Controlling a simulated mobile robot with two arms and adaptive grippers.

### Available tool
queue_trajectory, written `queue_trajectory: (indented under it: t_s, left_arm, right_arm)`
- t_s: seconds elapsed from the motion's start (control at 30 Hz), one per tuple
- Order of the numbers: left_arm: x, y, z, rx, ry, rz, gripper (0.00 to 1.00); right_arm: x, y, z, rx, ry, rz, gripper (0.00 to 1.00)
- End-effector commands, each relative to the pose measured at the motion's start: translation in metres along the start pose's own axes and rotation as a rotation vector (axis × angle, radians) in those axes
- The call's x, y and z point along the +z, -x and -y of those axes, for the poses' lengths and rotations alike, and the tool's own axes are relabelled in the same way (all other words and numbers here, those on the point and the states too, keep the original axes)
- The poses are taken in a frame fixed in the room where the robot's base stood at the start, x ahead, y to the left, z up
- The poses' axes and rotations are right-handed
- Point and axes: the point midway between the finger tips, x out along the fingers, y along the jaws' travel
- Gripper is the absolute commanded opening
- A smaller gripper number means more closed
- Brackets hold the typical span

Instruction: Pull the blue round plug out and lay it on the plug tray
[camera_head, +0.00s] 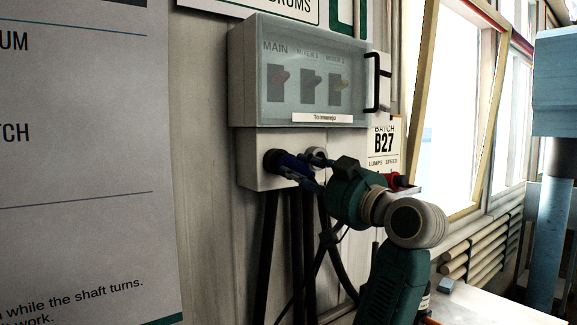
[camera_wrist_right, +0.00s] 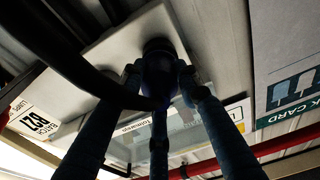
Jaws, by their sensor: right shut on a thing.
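The blue round plug (camera_head: 286,160) is at the left socket on the lower front of the wall box, seemingly still seated against it. My right gripper (camera_head: 301,174) is shut on it, with its blue fingers around the plug body. In the right wrist view the dark blue plug (camera_wrist_right: 158,72) sits between the fingers of my right gripper (camera_wrist_right: 160,85), its far end against the pale box face. The plug's far end is dark, so any small gap there cannot be told. I cannot make out the plug tray. My left gripper is not in view.
The wall box (camera_head: 240,85) has a clear cover over several switches and a black handle (camera_head: 376,83). A pale ringed socket (camera_head: 319,154) is right of the plug, partly behind my gripper. Black cables (camera_head: 268,245) hang below. A pale bench top (camera_head: 490,305) is at lower right.

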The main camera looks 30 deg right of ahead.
Motion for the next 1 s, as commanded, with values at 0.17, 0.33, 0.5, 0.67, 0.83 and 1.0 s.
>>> queue_trajectory:
  t_s: [0.17,0.33,0.5,0.67,0.83,1.0]
  left_arm:
    - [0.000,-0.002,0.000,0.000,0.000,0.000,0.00]
    - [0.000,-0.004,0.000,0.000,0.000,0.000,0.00]
    - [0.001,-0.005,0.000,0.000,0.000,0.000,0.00]
    - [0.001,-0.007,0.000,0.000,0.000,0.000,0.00]
    - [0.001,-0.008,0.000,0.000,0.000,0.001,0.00]
    - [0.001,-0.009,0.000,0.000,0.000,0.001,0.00]
  right_arm:
    - [0.001,0.008,0.000,0.001,0.001,0.000,0.00]
    - [0.001,0.014,0.000,0.001,0.001,0.001,0.00]
    - [0.000,0.021,0.000,0.001,0.001,-0.002,0.00]
    - [0.000,0.028,0.000,0.000,0.000,-0.001,0.00]
    - [0.000,0.035,0.000,0.001,0.000,-0.002,0.00]
    - [0.000,0.041,0.000,0.001,0.001,-0.001,0.00]
